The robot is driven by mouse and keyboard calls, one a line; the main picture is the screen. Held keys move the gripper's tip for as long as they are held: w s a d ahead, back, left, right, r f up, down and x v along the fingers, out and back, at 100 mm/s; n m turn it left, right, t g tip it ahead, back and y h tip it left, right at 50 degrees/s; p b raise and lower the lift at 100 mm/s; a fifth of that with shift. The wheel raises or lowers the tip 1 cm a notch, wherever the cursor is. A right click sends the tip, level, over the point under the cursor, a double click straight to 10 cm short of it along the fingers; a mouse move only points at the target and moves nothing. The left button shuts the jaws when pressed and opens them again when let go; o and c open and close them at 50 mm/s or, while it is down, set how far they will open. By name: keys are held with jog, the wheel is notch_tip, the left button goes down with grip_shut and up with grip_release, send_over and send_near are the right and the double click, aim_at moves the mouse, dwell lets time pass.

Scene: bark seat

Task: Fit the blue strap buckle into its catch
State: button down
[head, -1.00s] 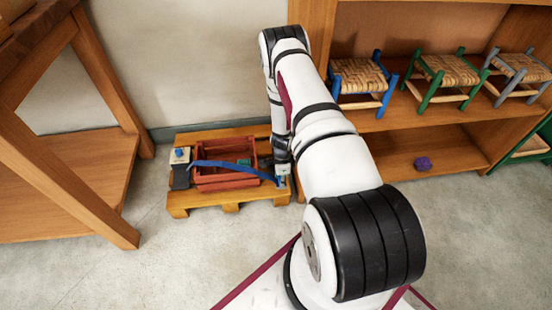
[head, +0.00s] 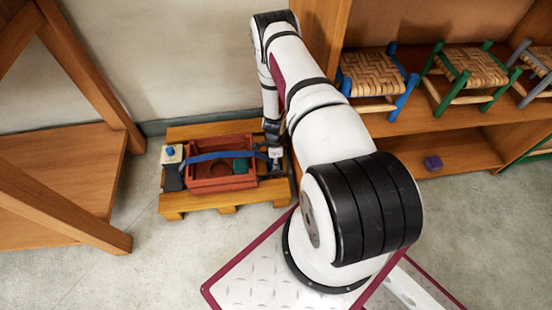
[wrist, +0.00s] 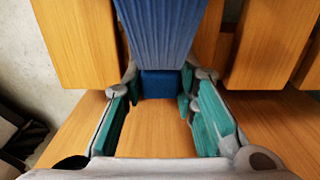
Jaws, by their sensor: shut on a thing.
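The blue strap (head: 220,156) runs over the red crate (head: 222,183) from the left side to my gripper (head: 273,152) at the right. In the wrist view the strap (wrist: 160,30) comes down from the top, wide and close. My gripper (wrist: 160,88) is shut on the blue buckle (wrist: 160,83), which sits between its teal-padded fingertips. Wood slats show below it. A white block with a blue knob (head: 171,152) stands on a dark piece at the pallet's left end. I cannot make out the catch for certain; my gripper and wrist hide part of the right end.
The crate stands on a wooden pallet (head: 200,204) against the wall. A wooden frame (head: 75,215) is at the left. A shelf unit (head: 395,165) at the right holds small woven stools and a purple block (head: 432,162). Floor is clear in front of the pallet.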

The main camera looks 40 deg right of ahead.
jog(key=shift+f, duration=0.15)
jog(key=shift+f+b, duration=0.25)
jog(key=shift+b, duration=0.05)
jog(key=c, duration=1.3)
grip_release()
jog(key=shift+r, duration=0.15)
